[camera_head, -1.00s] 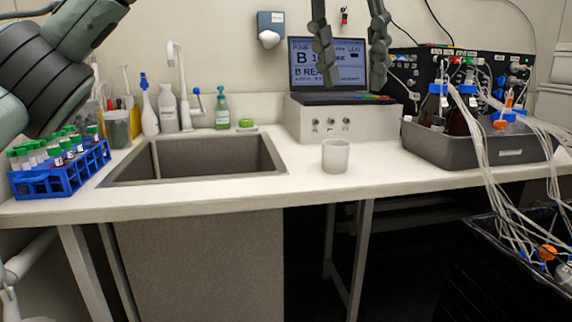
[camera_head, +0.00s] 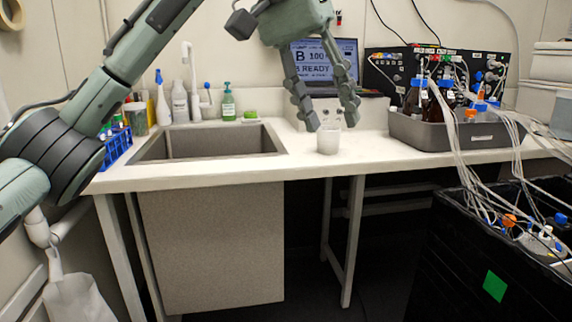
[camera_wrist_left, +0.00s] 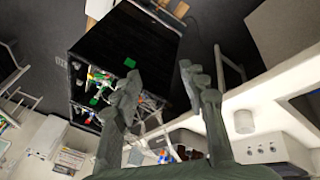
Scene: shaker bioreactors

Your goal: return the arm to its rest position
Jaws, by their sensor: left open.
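My left arm comes in from the left of the head view, and its gripper (camera_head: 332,122) hangs fingers down over the right part of the bench. The gripper is open, with nothing between its fingers. Its fingertips appear just above the white cup (camera_head: 328,143), which stands upright on the bench. In the left wrist view the open fingers (camera_wrist_left: 165,85) point away over the floor, and the cup (camera_wrist_left: 243,121) lies to their right, apart from them. My right gripper is not in view.
A sink (camera_head: 205,155) is left of the cup. A laptop (camera_head: 330,60) stands behind the gripper. A grey tray (camera_head: 450,134) with bottles and tubing is at right. A black crate (camera_head: 440,260) stands lower right. A blue tube rack (camera_head: 117,147) is partly hidden by my arm.

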